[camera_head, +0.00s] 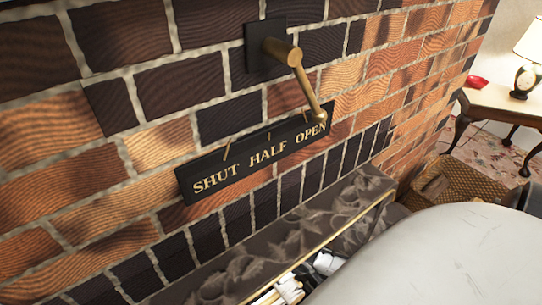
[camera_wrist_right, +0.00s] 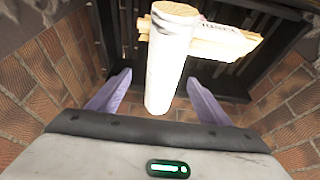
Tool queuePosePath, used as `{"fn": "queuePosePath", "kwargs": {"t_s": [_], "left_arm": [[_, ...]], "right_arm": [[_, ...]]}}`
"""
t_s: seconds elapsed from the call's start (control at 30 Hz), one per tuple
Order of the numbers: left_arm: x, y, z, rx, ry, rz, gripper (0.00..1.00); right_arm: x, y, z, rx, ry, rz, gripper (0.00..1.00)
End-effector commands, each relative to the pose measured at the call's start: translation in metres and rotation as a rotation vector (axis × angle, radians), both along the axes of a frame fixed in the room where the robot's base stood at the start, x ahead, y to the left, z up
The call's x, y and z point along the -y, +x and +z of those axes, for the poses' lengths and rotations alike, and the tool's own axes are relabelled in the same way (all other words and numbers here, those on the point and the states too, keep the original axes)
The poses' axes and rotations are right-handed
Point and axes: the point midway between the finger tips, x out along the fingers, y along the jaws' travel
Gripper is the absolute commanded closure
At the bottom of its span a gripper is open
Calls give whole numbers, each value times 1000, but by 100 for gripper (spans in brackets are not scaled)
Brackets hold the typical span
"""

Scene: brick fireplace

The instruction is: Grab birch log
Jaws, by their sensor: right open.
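The birch log (camera_wrist_right: 168,62) has white bark and a pale cut end at the top of the right wrist view. Its lower end lies between the two purple fingers of my right gripper (camera_wrist_right: 158,78). The fingers are apart, with a gap on each side of the log. White and black shapes (camera_head: 325,262) at the bottom of the head view are too partial to name surely. My left gripper is in neither view.
Pale split wood (camera_wrist_right: 220,40) with dark lettering lies across behind the log, over a black grate (camera_wrist_right: 262,75). Brick surrounds the opening. A brass lever (camera_head: 303,85) sticks out above a "SHUT HALF OPEN" sign (camera_head: 255,158). A carved stone ledge (camera_head: 290,240) and wicker basket (camera_head: 470,182) stand below.

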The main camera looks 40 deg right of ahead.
Motion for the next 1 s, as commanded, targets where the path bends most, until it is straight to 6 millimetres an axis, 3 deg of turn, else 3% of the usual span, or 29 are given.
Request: {"fn": "queuePosePath", "kwargs": {"t_s": [0.33,0.67,1.0], "left_arm": [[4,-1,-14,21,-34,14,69],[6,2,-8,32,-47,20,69],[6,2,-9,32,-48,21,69]], "right_arm": [[-3,20,-46,3,0,4,28],[-3,22,-51,3,1,5,28],[-3,22,-51,3,1,5,84]]}}
